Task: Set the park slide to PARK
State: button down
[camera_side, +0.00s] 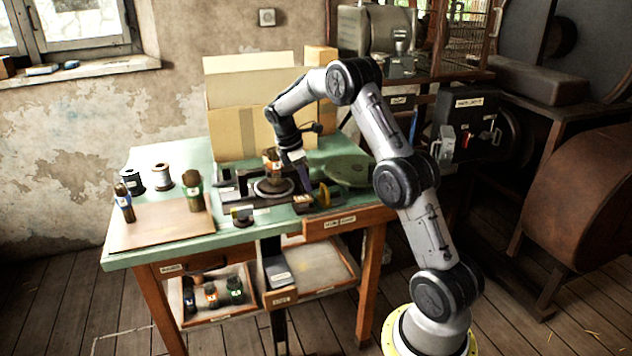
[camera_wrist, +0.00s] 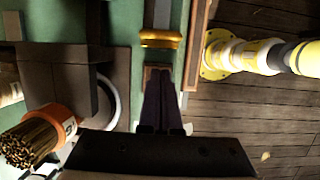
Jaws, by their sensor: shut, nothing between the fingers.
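My gripper (camera_wrist: 160,70) is shut and empty, its dark fingers pointing down. It also shows in the side view (camera_side: 306,190), low over the front right of the green bench. In the wrist view the fingertips lie over or against a small brown block, just short of a yellow bar (camera_wrist: 162,40). The yellow piece (camera_side: 324,195) stands beside the fingers in the side view. A grey strip (camera_wrist: 161,12) runs on beyond the bar. These look like parts of the park slide, but no PARK lettering is readable, so its setting cannot be told. Whether the fingers touch it is unclear.
An orange-collared bristle bundle (camera_wrist: 40,135) stands near the press's dark block (camera_wrist: 70,85), left of my fingers. A round green plate (camera_side: 350,171) lies to the right. Cardboard boxes (camera_side: 235,120) stand behind. A wooden board (camera_side: 150,225) and spools occupy the bench's left.

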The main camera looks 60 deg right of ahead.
aim_at(324, 194)
jog(key=shift+s+d+f, duration=0.15)
jog(key=shift+s+d, duration=0.95)
jog(key=shift+s+d, duration=1.55)
